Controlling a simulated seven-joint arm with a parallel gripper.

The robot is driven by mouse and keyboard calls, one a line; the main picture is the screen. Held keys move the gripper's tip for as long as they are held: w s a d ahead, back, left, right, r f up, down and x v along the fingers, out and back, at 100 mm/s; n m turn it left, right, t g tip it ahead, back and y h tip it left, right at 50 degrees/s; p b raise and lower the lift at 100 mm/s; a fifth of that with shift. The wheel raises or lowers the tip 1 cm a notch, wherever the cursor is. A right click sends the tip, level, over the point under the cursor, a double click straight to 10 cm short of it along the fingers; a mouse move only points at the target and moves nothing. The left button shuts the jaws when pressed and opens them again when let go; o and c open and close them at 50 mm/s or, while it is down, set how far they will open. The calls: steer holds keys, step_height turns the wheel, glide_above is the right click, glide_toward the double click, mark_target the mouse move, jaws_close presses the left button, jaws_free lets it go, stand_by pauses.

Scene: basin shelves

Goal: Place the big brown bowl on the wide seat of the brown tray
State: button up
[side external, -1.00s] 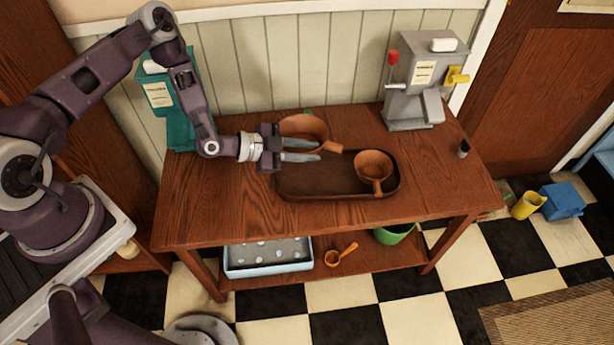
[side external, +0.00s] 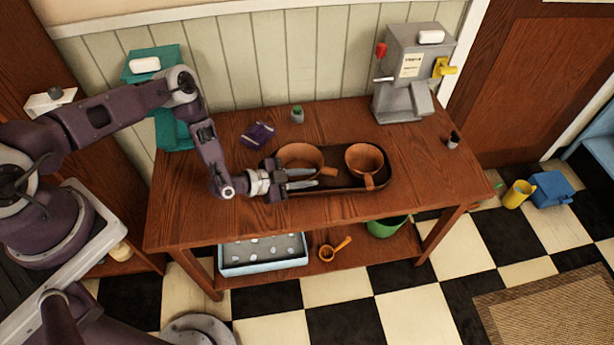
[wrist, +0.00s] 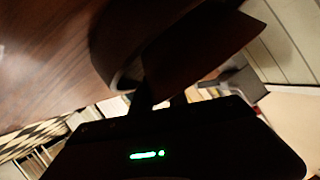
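The big brown bowl (side external: 299,151) is upright over the left part of the dark brown tray (side external: 340,184). Its short handle (side external: 329,172) points to the right and front. My gripper (side external: 304,179) is at the bowl's near side, its fingers pointing right and appearing closed on the near wall. I cannot tell whether the bowl's base touches the tray. A smaller brown bowl (side external: 364,158) sits in the right part of the tray. In the wrist view, a large dark curved shape (wrist: 125,45), probably the bowl, fills the space close to the fingers.
Behind the tray lie a purple packet (side external: 258,133) and a small green-topped jar (side external: 297,115). A grey machine (side external: 405,75) stands back right, and a teal dispenser (side external: 170,125) back left. A small dark-capped bottle (side external: 453,140) stands at the right. The table's front strip is clear.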

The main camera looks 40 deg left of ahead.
steer(key=shift+o, duration=0.7)
